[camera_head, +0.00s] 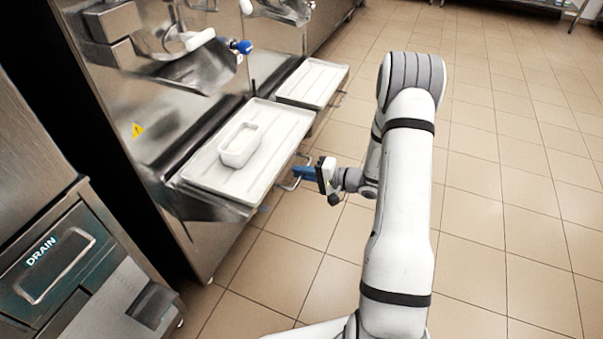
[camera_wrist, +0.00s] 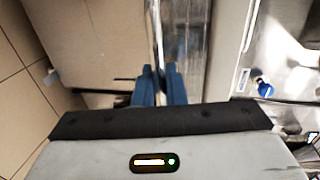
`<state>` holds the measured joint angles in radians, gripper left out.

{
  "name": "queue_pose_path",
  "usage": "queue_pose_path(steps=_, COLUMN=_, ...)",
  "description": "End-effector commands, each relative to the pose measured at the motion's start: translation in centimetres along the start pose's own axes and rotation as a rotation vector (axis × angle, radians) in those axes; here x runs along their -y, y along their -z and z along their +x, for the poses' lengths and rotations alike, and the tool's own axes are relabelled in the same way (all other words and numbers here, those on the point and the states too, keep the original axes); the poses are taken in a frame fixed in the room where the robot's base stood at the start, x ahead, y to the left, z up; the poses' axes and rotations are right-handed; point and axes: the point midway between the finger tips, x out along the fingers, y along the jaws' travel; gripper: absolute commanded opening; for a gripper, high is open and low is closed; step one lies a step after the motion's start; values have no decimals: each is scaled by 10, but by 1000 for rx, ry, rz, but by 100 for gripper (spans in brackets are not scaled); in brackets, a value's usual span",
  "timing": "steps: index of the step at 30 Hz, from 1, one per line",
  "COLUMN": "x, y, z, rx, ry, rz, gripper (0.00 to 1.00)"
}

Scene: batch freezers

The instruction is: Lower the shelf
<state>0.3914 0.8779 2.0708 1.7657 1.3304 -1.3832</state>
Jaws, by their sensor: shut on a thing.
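The shelf (camera_head: 279,138) is a flat, light-coloured tray on the front of the nearer freezer, roughly level in the head view. A white rectangular tub (camera_head: 240,146) stands on it. A thin metal handle (camera_head: 288,185) sticks out from the shelf's right edge. My gripper (camera_head: 296,172) has blue fingers and is shut on this handle, beside and slightly below the shelf's edge. In the wrist view, the blue fingers (camera_wrist: 158,84) are close together around a thin metal bar. The exact contact is partly hidden by the fingers.
A second shelf (camera_head: 312,83) is on the neighbouring freezer behind. Above the nearer shelf are a metal chute and a blue-tipped white lever (camera_head: 241,47). A steel unit marked DRAIN (camera_head: 45,252) stands at the lower left. The tiled floor (camera_head: 500,200) at right is clear.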

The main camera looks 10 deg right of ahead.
Motion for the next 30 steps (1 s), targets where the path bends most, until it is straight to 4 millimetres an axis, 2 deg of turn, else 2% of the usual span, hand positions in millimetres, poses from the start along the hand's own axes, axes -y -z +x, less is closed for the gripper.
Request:
queue_pose_path(steps=1, x=-15, y=-1, z=2, rx=1, ry=-8, rz=4, gripper=0)
queue_pose_path(steps=21, x=-109, y=-2, z=22, rx=1, ry=-6, rz=2, gripper=0)
queue_pose_path(steps=24, x=-116, y=-1, z=24, rx=1, ry=-5, rz=1, gripper=0)
queue_pose_path(steps=30, x=-117, y=-2, z=24, rx=1, ry=-9, rz=3, gripper=0)
